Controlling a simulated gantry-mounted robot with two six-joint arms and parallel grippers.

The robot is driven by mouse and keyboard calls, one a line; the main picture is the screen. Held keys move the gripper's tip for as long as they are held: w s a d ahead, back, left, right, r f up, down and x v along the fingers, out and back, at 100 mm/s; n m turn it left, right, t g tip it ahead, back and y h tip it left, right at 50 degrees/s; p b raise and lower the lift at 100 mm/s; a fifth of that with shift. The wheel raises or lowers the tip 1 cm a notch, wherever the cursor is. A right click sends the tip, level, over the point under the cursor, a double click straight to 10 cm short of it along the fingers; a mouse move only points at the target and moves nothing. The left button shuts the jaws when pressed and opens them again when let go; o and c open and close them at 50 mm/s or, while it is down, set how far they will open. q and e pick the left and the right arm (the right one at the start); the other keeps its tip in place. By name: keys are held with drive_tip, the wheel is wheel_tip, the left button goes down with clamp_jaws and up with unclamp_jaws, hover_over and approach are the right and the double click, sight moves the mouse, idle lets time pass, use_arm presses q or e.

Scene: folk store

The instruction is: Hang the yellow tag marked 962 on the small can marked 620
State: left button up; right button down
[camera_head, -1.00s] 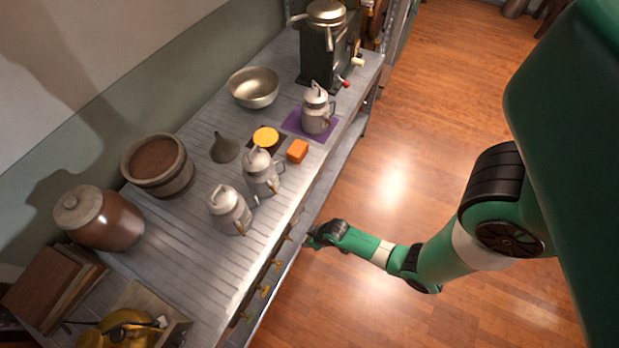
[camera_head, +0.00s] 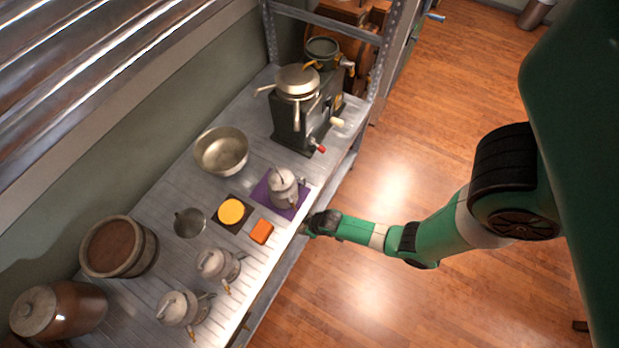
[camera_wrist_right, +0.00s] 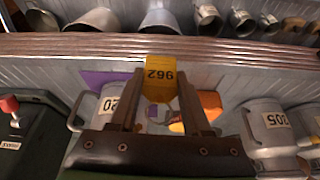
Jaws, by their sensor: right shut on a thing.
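My right gripper (camera_wrist_right: 160,82) is shut on the yellow tag (camera_wrist_right: 160,78), whose 962 reads upside down in the right wrist view. In the head view this gripper (camera_head: 306,227) is at the bench's front edge, near the purple mat; the tag cannot be made out there. A small grey can (camera_head: 284,188) stands upright on the mat. In the wrist view this can (camera_wrist_right: 108,112) is behind the left finger, with only "20" of its label showing. The tag appears apart from the can. My left gripper is not in view.
An orange block (camera_head: 262,232) and a yellow disc (camera_head: 231,211) lie beside the purple mat (camera_head: 266,197). Two similar cans (camera_head: 217,264) (camera_head: 178,308) stand nearer. A metal bowl (camera_head: 221,151) and a dark machine (camera_head: 295,122) stand farther along the bench.

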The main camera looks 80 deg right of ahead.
drive_tip(key=shift+w+a+r, duration=0.15)
drive_tip(key=shift+a, duration=0.25)
drive_tip(key=shift+w+d+f+b, duration=0.25)
drive_tip(key=shift+w+d+b, duration=0.8)
drive_tip(key=shift+d, duration=0.35)
drive_tip(key=shift+w+d+f+b, duration=0.2)
drive_tip(key=shift+w+d+b, duration=0.6)
drive_tip(key=shift+w+d, duration=0.5)
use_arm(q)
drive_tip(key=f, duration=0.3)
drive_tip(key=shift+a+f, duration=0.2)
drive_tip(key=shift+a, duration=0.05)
use_arm(e)
drive_tip(key=shift+d+f, duration=0.1)
drive_tip(key=shift+d, duration=0.1)
drive_tip(key=shift+c, duration=1.4)
unclamp_jaws()
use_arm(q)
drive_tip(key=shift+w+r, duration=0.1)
